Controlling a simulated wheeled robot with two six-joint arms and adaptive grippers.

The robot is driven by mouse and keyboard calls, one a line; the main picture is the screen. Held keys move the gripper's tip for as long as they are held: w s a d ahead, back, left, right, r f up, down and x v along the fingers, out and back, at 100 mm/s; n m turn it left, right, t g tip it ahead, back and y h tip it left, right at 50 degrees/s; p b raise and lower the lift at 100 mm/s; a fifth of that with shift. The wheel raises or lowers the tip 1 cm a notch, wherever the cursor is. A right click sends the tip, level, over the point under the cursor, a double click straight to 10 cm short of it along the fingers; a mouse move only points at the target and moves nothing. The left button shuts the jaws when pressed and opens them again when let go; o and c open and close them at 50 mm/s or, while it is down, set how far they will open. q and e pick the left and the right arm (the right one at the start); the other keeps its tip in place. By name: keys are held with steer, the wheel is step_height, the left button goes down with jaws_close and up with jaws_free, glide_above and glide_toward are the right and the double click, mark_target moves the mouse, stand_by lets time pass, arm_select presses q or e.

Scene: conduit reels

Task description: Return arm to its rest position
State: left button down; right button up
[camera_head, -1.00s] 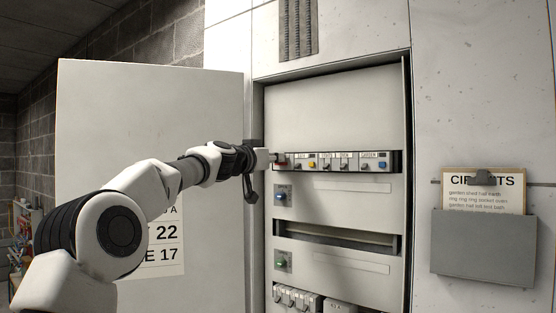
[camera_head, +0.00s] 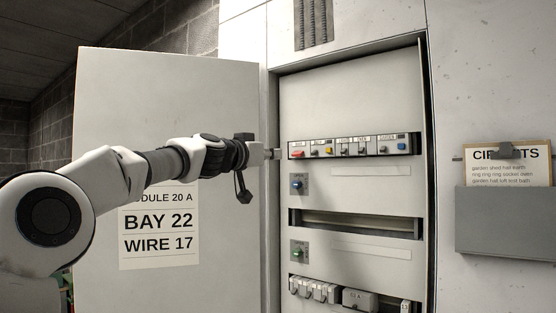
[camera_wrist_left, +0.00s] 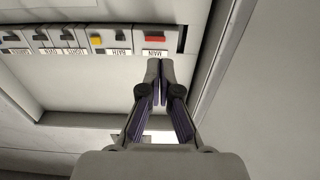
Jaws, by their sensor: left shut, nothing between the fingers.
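My left gripper (camera_head: 275,153) reaches in from the left, just left of the breaker row (camera_head: 350,146) in the open cabinet. In the left wrist view the gripper (camera_wrist_left: 160,66) is shut, its fingertips together with nothing between them. There the tips lie just in front of the row near the switch with a red lever labelled MAIN (camera_wrist_left: 155,40); whether they touch anything I cannot tell, but they look apart from it in the head view. My left arm stretches across the front of the open cabinet door. My right gripper is in neither view.
The open cabinet door (camera_head: 230,100) with a sign reading BAY 22, WIRE 17 (camera_head: 160,235) stands behind my arm. A grey holder (camera_head: 505,222) with a clipboard hangs at right.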

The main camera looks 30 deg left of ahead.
arm_select(q)
steer(key=w+d+f+n+g+y, duration=0.1)
steer(key=w+d+f+g, duration=0.15)
steer(key=f, duration=1.25)
steer(key=w+d+f+g, duration=0.2)
steer(key=w+f+g, duration=0.1)
steer(key=f, duration=1.3)
steer(key=s+d+f+g, duration=0.1)
steer(key=s+f+g, duration=0.1)
steer(key=f, duration=0.7)
steer(key=s+d+f+g+y, duration=0.1)
steer(key=s+d+f, duration=0.15)
steer(key=f, duration=0.75)
steer(key=s+d+f+g, duration=0.1)
steer(key=s+f+g, duration=0.1)
steer(key=f, duration=0.7)
steer(key=s+d+f+g, duration=0.2)
steer(key=s+f, duration=0.8)
steer(key=f, duration=0.1)
steer(key=s+d+f+g, duration=0.2)
steer(key=s+f, duration=0.9)
steer(key=s+d+f+g, duration=0.2)
steer(key=s, duration=0.9)
steer(key=s+d+f+g, duration=0.2)
steer(key=s+f, duration=0.1)
steer(key=s, duration=0.8)
steer(key=shift+s+d+f+h, duration=0.2)
steer(key=shift+s+h, duration=0.1)
steer(key=shift+h, duration=0.1)
